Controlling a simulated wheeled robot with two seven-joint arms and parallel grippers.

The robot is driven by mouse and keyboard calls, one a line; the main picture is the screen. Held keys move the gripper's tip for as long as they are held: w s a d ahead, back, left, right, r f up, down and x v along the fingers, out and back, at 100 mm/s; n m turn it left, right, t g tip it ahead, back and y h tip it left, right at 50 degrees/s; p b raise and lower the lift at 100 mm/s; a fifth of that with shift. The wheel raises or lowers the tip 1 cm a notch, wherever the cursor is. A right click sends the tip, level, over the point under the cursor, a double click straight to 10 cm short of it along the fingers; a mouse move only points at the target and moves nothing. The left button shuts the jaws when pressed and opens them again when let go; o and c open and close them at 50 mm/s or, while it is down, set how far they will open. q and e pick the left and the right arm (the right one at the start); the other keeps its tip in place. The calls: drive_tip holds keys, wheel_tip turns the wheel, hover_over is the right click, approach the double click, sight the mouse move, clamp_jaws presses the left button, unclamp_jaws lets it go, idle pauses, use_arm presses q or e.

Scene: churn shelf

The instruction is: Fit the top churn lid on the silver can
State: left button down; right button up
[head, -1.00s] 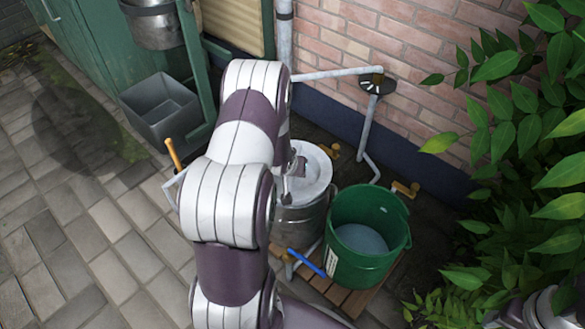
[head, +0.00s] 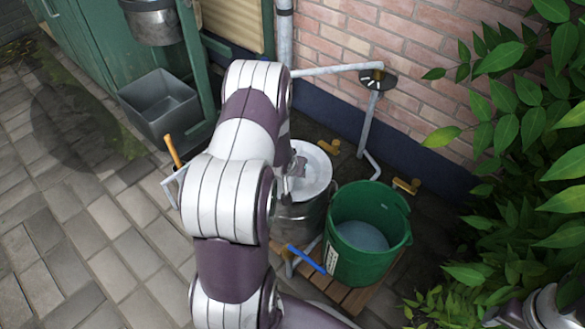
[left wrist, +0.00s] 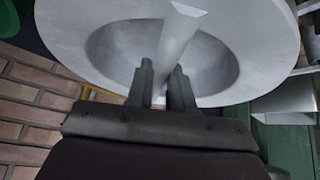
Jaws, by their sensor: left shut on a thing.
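The pale grey churn lid (head: 318,178) is a round disc with a dished middle and a raised bar handle (left wrist: 165,55). My left gripper (left wrist: 161,73) is shut on this handle, with one finger on each side. In the head view the gripper is mostly hidden by my left arm. The lid lies over the mouth of the silver can (head: 297,222), which stands upright, partly hidden by the arm. I cannot tell whether the lid is seated or just above the rim. My right gripper is not in view.
A green bucket (head: 368,262) stands right of the can on a wooden slatted base (head: 358,298). A pipe (head: 335,71) runs along the brick wall behind. A grey square tub (head: 160,105) and a hanging metal bucket (head: 155,25) are at the left. Leaves fill the right side.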

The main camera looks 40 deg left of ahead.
use_arm(q)
drive_tip(key=shift+r, duration=0.1)
drive_tip(key=c, duration=0.9)
unclamp_jaws()
drive_tip(key=shift+p+v, duration=3.9)
drive_tip(key=shift+v, duration=2.4)
